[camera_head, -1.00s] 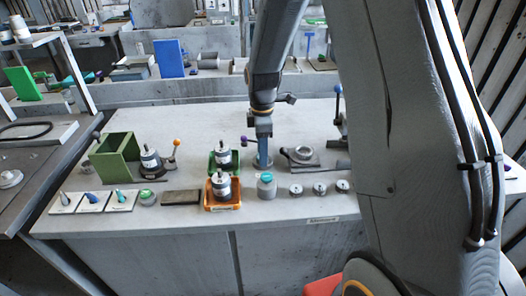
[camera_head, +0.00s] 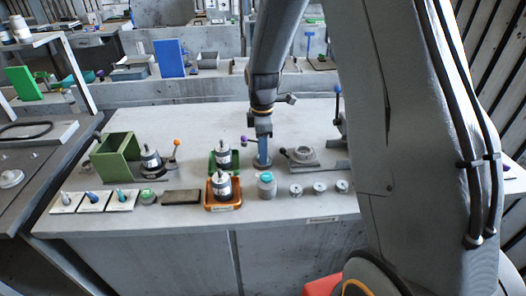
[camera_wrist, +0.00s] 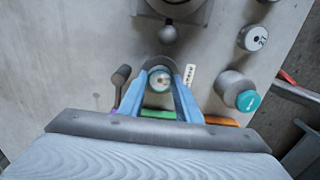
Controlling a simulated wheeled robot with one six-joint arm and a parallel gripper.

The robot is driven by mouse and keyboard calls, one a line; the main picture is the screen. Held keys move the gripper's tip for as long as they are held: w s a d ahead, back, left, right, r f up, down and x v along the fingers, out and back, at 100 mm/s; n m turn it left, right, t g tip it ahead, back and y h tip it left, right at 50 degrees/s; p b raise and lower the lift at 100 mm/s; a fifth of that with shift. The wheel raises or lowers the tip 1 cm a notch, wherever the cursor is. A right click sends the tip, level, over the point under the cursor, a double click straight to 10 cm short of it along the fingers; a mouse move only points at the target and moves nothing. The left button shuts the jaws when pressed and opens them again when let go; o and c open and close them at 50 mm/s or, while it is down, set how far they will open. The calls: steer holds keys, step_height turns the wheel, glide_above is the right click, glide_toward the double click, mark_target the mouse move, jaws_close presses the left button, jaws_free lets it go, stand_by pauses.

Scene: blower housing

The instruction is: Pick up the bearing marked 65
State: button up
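Three small round bearings, a left one (camera_head: 296,190), a middle one (camera_head: 320,188) and a right one (camera_head: 342,186), stand in a row at the table's front right. Their marks are too small to read in the head view. One marked bearing (camera_wrist: 256,38) shows at upper right in the wrist view, its number unclear. My gripper (camera_wrist: 160,73) points down left of and behind this row, with blue fingers on either side of a small round pale-faced piece (camera_wrist: 160,82). A dark round base (camera_head: 262,164) is beneath it. I cannot tell whether the fingers grip the piece.
A grey jar with a teal top (camera_head: 267,186) stands in front of my gripper. Orange (camera_head: 223,205) and green (camera_head: 213,168) trays hold motor-like parts to the left. A grey flanged housing (camera_head: 302,155) sits to the right. A white label (camera_wrist: 190,74) lies beside the fingers.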

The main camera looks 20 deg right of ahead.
steer(key=shift+r, duration=0.15)
steer(key=shift+r+p, duration=2.2)
steer(key=shift+r, duration=0.65)
